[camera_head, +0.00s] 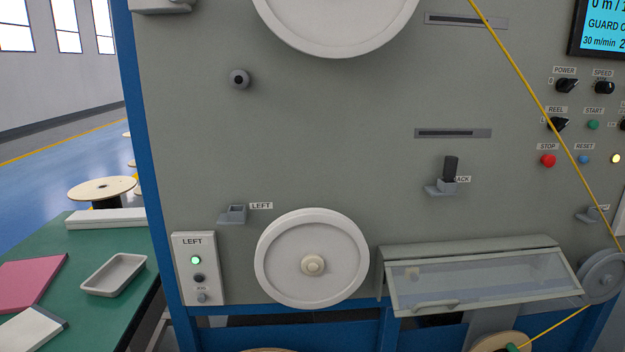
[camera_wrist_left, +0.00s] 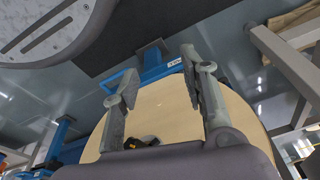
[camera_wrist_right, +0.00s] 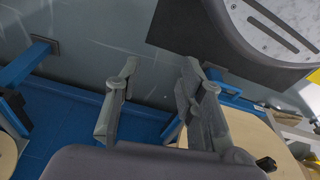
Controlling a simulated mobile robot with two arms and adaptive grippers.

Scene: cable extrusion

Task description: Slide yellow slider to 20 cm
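No yellow slider can be made out in any view. On the grey machine panel (camera_head: 330,130) in the head view there are two dark horizontal slots, an upper slot (camera_head: 467,19) and a lower slot (camera_head: 453,133). Neither shows a yellow part or a readable scale. A yellow cable (camera_head: 525,76) runs down across the panel to the right. My left gripper (camera_wrist_left: 160,70) is open and empty in its wrist view, above a round wooden disc (camera_wrist_left: 180,115). My right gripper (camera_wrist_right: 160,68) is open and empty above the blue floor. Neither gripper shows in the head view.
A white wheel (camera_head: 345,262) and a clear-lidded guard (camera_head: 470,280) stick out low on the panel. Buttons and knobs, including a red stop button (camera_head: 548,160), sit at the right. A green table (camera_head: 100,318) with a tray (camera_head: 114,274) stands at the left.

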